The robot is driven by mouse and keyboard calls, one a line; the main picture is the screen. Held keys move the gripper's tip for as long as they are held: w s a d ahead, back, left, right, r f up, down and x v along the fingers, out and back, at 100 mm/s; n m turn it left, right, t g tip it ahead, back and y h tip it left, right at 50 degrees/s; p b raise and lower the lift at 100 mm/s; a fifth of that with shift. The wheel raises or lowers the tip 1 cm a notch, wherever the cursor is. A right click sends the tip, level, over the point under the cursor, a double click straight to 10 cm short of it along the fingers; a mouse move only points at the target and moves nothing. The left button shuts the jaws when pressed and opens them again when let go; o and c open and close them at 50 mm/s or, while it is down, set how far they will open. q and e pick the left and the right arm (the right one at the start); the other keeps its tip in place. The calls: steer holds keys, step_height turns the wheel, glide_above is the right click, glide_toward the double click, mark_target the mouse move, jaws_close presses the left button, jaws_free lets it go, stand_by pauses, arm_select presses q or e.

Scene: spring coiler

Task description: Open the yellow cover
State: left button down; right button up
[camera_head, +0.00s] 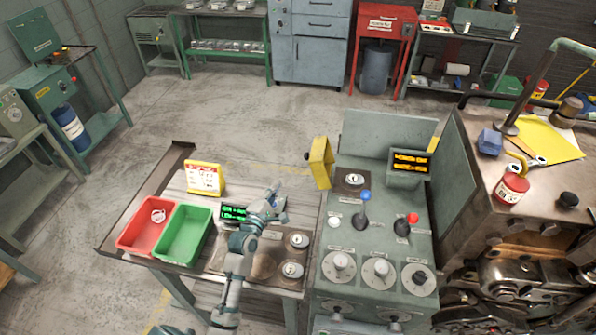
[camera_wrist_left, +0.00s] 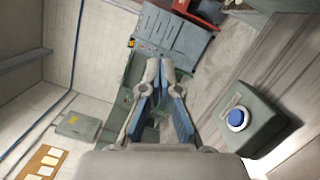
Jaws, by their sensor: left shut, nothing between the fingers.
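The yellow cover (camera_head: 321,162) stands upright at the left edge of the green control console (camera_head: 345,215). A round button (camera_head: 353,179) sits on a dark plate just right of it and shows uncovered. My left gripper (camera_head: 275,193) is over the side table, left of and nearer than the cover, and apart from it. Its fingers also show in the left wrist view (camera_wrist_left: 160,70), shut with nothing held. The yellow cover is not recognizable in the wrist view. My right gripper is not in view.
The console carries a blue-knobbed lever (camera_head: 364,205), a red-knobbed lever (camera_head: 407,224) and a display (camera_head: 410,163). The side table holds a red bin (camera_head: 138,232), a green bin (camera_head: 183,234) and a yellow-framed sign (camera_head: 205,178). The wrist view shows a blue button (camera_wrist_left: 237,119) on a box.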

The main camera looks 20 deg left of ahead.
mark_target(306, 157)
arm_select(q)
steer(key=w+d+r+p, duration=0.1)
steer(key=w+d+r, duration=0.1)
steer(key=w, duration=0.9)
steer(key=shift+d+p, duration=0.4)
steer(key=shift+d, duration=0.2)
steer(key=shift+r, duration=0.1)
steer(key=r+p, duration=0.1)
steer(key=p, duration=0.1)
steer(key=d+r+m+p, duration=0.1)
steer(key=p, duration=0.1)
steer(key=shift+w+d+r, duration=0.1)
steer(key=shift+w+r, duration=0.05)
steer(key=shift+r, duration=0.1)
steer(key=shift+d+r+p, duration=0.1)
steer(key=shift+d+p, duration=0.1)
steer(key=shift+p, duration=0.2)
steer(key=shift+d, duration=0.1)
